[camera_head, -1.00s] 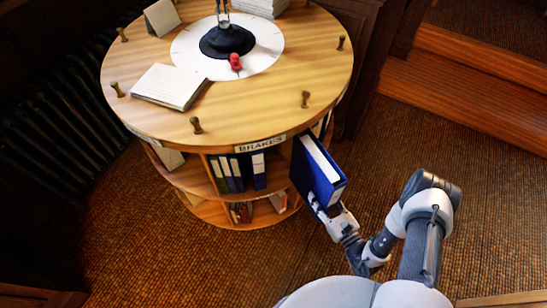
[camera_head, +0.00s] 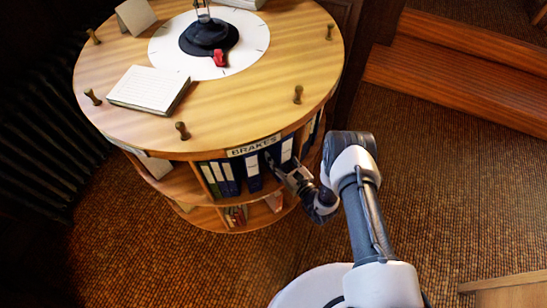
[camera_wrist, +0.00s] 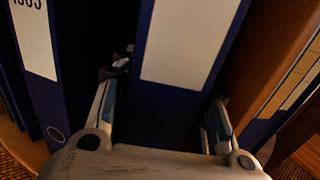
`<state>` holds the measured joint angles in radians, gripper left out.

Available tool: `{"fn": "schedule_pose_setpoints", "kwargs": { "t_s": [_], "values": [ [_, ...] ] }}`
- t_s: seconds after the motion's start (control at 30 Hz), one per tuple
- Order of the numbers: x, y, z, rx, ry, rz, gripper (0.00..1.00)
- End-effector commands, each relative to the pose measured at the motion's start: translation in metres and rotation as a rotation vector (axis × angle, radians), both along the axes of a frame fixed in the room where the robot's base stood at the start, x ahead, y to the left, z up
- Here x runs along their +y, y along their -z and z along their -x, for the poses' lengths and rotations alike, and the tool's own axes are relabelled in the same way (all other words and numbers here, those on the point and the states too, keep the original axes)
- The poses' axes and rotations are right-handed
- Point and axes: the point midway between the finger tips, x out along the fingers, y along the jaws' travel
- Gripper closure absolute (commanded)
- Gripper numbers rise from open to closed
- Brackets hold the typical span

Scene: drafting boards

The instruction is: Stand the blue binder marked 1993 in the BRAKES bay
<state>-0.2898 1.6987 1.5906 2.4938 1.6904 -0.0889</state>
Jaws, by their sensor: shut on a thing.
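The blue binder (camera_head: 274,156) stands upright inside the bay under the BRAKES sign (camera_head: 254,146), at that bay's right end. My gripper (camera_head: 283,171) is shut on its lower spine, with one finger at each side. In the wrist view, the held binder (camera_wrist: 165,108) shows a white label between my gripper's fingers (camera_wrist: 163,100); no year can be read on it. A neighbouring blue binder (camera_wrist: 52,105) with a partly cut-off number stands to its left, with a dark gap between. The held binder's base is hidden.
Other binders (camera_head: 228,180) fill the bay's left part. A wooden divider (camera_wrist: 262,70) rises to the right of the held binder, with another binder beyond. The round tabletop (camera_head: 230,110) overhangs the bay. A lower shelf (camera_head: 208,218) holds books.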

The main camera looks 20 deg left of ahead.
Motion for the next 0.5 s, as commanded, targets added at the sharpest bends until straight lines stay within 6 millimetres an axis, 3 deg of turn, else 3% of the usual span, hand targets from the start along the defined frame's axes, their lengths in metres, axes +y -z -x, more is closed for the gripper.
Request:
{"fn": "schedule_pose_setpoints", "kwargs": {
  "t_s": [0.33, 0.5],
  "values": [
    [0.024, -0.002, -0.018, -0.007, -0.002, -0.005, 1.0],
    [0.02, 0.031, -0.015, -0.002, 0.0, -0.001, 1.0]
  ]
}}
